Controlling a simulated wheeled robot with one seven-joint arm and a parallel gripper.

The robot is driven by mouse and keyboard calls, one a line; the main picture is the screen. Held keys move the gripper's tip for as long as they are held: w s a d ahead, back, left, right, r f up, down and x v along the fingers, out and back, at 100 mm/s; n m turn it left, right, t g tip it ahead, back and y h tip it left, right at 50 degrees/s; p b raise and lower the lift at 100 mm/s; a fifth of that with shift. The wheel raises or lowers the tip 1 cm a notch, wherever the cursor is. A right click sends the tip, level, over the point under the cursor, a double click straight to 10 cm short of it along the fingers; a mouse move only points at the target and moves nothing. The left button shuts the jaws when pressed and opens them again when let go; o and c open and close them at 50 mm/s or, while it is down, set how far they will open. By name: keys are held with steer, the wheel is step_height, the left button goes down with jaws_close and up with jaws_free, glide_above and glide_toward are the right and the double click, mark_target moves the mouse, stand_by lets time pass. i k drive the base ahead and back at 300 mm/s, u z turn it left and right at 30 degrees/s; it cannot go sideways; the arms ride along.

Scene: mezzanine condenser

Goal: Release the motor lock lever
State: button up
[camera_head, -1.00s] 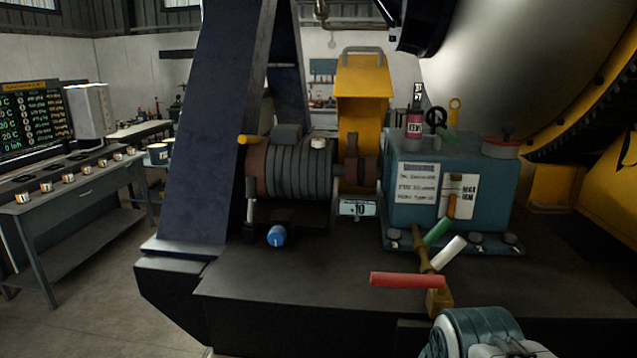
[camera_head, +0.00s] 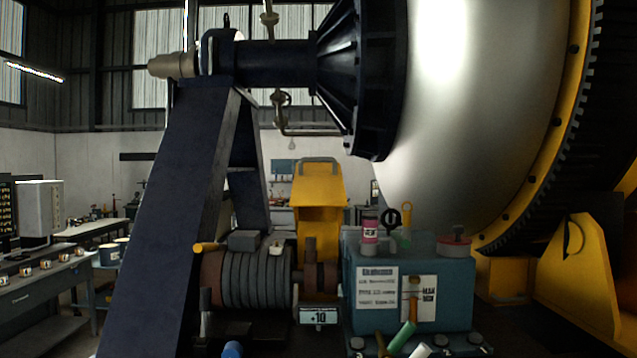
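A motor with a ribbed grey body (camera_head: 253,279) and brown end sits on the machine base. A short orange handle (camera_head: 208,247) sticks out to the left at its top left. A teal gearbox (camera_head: 445,291) stands to its right, with a white slotted plate (camera_head: 419,299) on its front. No label shows which handle is the motor lock lever. My gripper is not in view.
A blue slanted support (camera_head: 165,215) rises left of the motor. A large metal drum (camera_head: 470,110) with a yellow gear ring overhangs the right. A yellow guard (camera_head: 319,205) stands behind the motor. A grey bench (camera_head: 40,295) is at far left.

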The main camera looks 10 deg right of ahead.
mark_target(206, 293)
steer(key=z, duration=2.05)
steer(key=k, duration=1.05)
steer(key=u, duration=1.4)
steer(key=i, duration=0.5)
